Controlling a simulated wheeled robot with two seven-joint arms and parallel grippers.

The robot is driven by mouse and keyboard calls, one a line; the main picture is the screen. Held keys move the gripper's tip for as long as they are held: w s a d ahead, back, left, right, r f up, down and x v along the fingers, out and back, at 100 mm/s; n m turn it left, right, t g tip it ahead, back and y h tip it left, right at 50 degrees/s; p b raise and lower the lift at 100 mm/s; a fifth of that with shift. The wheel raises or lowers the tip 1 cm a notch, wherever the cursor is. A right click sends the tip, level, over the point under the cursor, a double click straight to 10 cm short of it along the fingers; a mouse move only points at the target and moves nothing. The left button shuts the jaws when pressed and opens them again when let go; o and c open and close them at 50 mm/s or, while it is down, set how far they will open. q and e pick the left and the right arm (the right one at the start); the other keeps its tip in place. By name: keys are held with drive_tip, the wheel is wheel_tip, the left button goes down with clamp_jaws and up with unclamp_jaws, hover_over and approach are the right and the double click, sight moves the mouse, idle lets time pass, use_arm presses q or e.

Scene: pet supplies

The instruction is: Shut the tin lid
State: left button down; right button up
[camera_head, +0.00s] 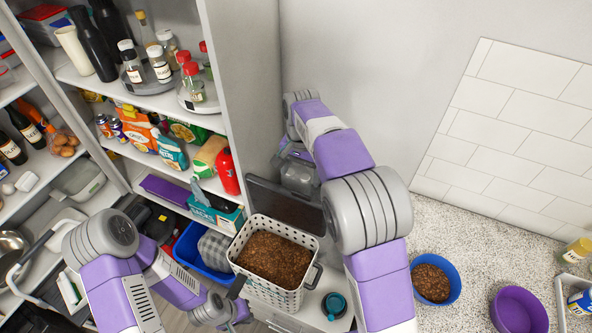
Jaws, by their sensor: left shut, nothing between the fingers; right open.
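The tin (285,298) is a white perforated bin full of brown kibble (274,259). Its dark lid (287,207) stands open, tilted up at the back edge of the bin. My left gripper (238,286) is low at the bin's left front side, with its dark fingers shut and empty. I cannot tell whether they touch the bin wall. My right arm reaches over and behind the lid. My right gripper (298,178) is open just behind the raised lid, and its fingertips are mostly hidden by the lid.
A shelf unit (243,100) with bottles and boxes stands left. A blue bin (205,250) lies left of the tin, and a teal-lidded jar (334,305) stands right of it. A blue kibble bowl (452,290) and purple bowl (520,310) sit on the speckled counter (450,225).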

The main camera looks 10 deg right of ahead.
sight(300, 194)
drive_tip(key=shift+s+f, duration=0.15)
drive_tip(key=shift+s, duration=0.15)
drive_tip(key=shift+s+f, duration=0.8)
drive_tip(key=shift+f, duration=0.3)
drive_tip(key=f, duration=0.3)
drive_tip(key=shift+w+f, duration=0.35)
drive_tip(key=shift+s+f, duration=0.15)
drive_tip(key=shift+f, duration=0.1)
drive_tip(key=c, duration=1.5)
drive_tip(key=shift+a+b, duration=0.15)
drive_tip(key=shift+b, duration=0.15)
